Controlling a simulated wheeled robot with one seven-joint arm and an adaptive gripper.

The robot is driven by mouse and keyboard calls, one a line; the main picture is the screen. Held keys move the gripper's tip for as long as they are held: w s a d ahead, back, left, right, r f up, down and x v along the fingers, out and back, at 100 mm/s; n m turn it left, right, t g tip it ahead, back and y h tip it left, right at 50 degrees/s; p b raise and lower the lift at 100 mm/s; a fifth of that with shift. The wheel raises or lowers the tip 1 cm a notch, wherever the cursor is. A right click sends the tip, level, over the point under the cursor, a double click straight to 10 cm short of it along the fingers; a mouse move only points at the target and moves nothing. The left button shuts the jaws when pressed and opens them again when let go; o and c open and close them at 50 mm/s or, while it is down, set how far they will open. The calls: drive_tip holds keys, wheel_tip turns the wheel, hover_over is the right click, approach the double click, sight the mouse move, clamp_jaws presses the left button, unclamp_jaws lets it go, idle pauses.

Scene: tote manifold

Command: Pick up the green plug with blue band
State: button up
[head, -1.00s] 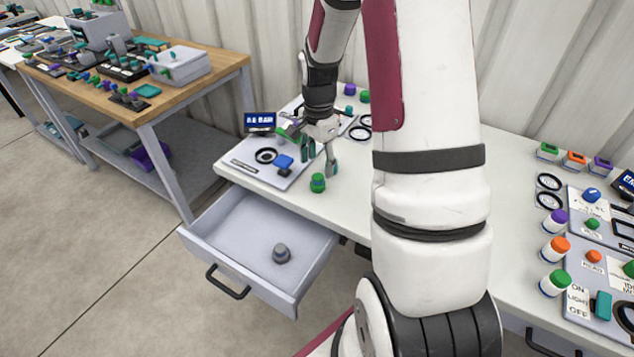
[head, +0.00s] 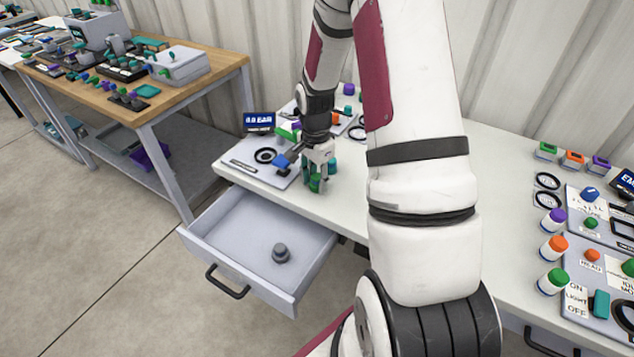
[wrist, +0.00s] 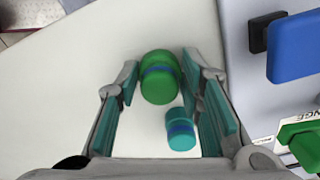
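The green plug with blue band (wrist: 160,66) stands on the white table top, between the fingertips of my gripper (wrist: 161,84) in the wrist view. In the head view my gripper (head: 316,183) points down over the green plug (head: 315,187), which the fingers partly hide. A smaller teal plug with a blue band (wrist: 181,131) stands close by, also between the fingers in the wrist view. It shows beside the gripper in the head view (head: 332,164).
A grey panel with a blue knob (wrist: 295,48) and a green knob (wrist: 300,140) lies right of the gripper in the wrist view. Below the table edge an open drawer (head: 213,262) holds a grey knob (head: 281,253). The table (head: 352,206) is bare right of the gripper.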

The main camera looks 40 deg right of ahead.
drive_tip(key=c, duration=0.3)
drive_tip(key=shift+r, duration=0.1)
